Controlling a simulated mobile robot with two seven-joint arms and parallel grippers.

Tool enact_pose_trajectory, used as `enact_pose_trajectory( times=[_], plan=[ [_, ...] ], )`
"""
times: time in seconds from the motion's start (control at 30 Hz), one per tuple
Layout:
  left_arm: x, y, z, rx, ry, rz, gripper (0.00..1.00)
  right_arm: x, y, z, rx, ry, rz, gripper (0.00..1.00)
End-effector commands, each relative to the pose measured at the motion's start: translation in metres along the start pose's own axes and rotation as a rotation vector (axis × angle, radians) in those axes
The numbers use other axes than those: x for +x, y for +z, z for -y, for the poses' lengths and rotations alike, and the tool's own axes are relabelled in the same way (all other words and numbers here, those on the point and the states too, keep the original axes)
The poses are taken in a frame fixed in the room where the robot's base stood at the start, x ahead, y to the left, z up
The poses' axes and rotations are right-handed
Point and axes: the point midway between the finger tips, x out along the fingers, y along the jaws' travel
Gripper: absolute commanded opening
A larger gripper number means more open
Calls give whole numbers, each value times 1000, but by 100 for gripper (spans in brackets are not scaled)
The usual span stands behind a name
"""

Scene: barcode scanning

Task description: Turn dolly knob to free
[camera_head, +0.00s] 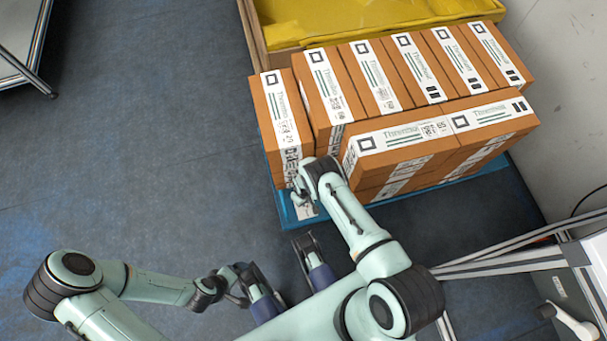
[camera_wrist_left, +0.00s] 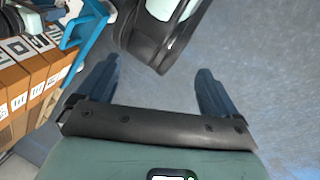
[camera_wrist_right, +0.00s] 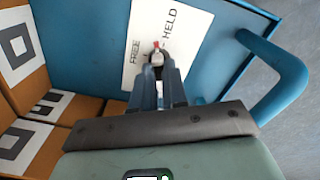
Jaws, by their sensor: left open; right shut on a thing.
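The knob (camera_wrist_right: 157,58) is a small pale piece with a red mark. It sits on a white label (camera_wrist_right: 182,28) on the blue dolly (camera_wrist_right: 85,45). The label reads FREE on the left and HELD on the right; the red mark points up, between the words. My right gripper (camera_wrist_right: 158,72) is shut on the knob, its fingers hiding the lower part. In the head view the right gripper (camera_head: 299,193) is at the dolly's front left corner. My left gripper (camera_wrist_left: 152,82) is open and empty, above the floor away from the dolly.
Orange-brown boxes (camera_head: 410,158) stand stacked on the dolly, close to the right gripper. A blue handle (camera_wrist_right: 285,80) curves out beside the label. A yellow-lined crate (camera_head: 345,18) is behind the boxes. A metal frame stands at lower right.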

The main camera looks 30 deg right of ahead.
Motion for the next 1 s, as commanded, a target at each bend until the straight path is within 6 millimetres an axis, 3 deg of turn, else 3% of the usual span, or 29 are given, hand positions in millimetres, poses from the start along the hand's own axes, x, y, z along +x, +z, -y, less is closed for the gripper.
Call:
enact_pose_trajectory(
  times=[0.7, 1.0],
  plan=[
    [43, -71, 18, -15, -13, -195, 94, 2, 0, 3, -674, 0, -3, 0],
    [60, -47, 36, -36, -43, -116, 94, 1, 0, 4, -881, 0, -4, 0]
  ],
)
